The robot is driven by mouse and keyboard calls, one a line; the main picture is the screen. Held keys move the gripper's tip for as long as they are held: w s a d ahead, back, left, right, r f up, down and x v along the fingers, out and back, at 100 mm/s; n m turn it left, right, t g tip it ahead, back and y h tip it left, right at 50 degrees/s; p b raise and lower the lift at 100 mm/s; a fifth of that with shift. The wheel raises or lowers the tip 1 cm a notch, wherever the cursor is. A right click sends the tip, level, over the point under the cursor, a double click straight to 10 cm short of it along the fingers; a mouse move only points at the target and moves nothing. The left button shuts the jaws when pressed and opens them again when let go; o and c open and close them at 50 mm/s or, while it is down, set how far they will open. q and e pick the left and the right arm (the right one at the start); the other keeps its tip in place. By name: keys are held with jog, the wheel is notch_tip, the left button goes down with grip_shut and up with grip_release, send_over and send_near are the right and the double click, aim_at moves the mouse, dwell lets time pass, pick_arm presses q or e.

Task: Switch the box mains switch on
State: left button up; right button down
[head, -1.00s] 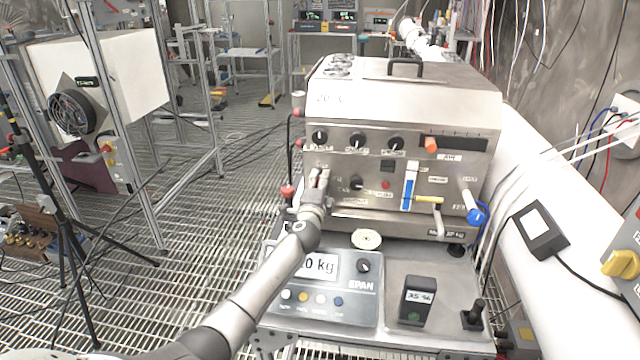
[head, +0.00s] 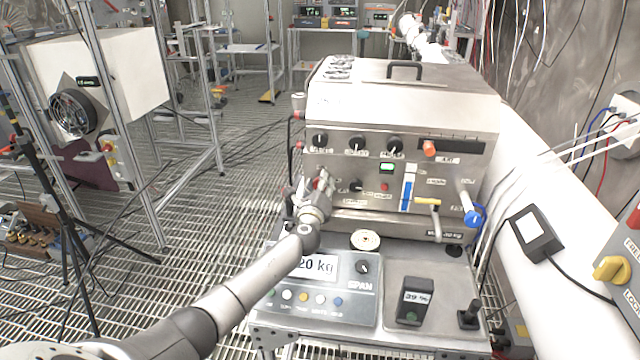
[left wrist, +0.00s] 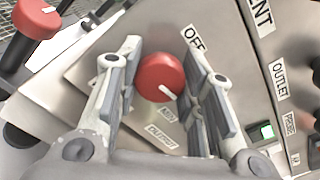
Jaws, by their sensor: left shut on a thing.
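The steel box (head: 400,110) stands on the bench, its front panel full of knobs and labels. Its red mains switch (left wrist: 160,77) is a round knob with a white pointer line, beside an OFF label (left wrist: 194,39). The pointer is turned away from that label, towards the lower right in the left wrist view. My left gripper (head: 322,180) is at the panel's lower left, its fingers (left wrist: 160,80) shut on the two sides of the knob. In the head view it hides most of the switch. A small box display (head: 387,168) is lit. My right gripper is not in view.
Below the box are a scale panel (head: 350,312) reading 20 kg and a dark handheld meter (head: 414,303). Another red knob (left wrist: 37,18) on a dark stem is near the gripper. A white pipe (head: 560,265) runs along the right. The grated floor (head: 215,225) lies left.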

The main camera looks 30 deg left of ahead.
pick_arm(q)
jog(key=shift+f+m, duration=0.1)
jog(key=shift+m, duration=0.6)
jog(key=o, duration=1)
jog(key=shift+o, duration=0.2)
jog(key=shift+s, duration=0.1)
jog(key=v, duration=1.2)
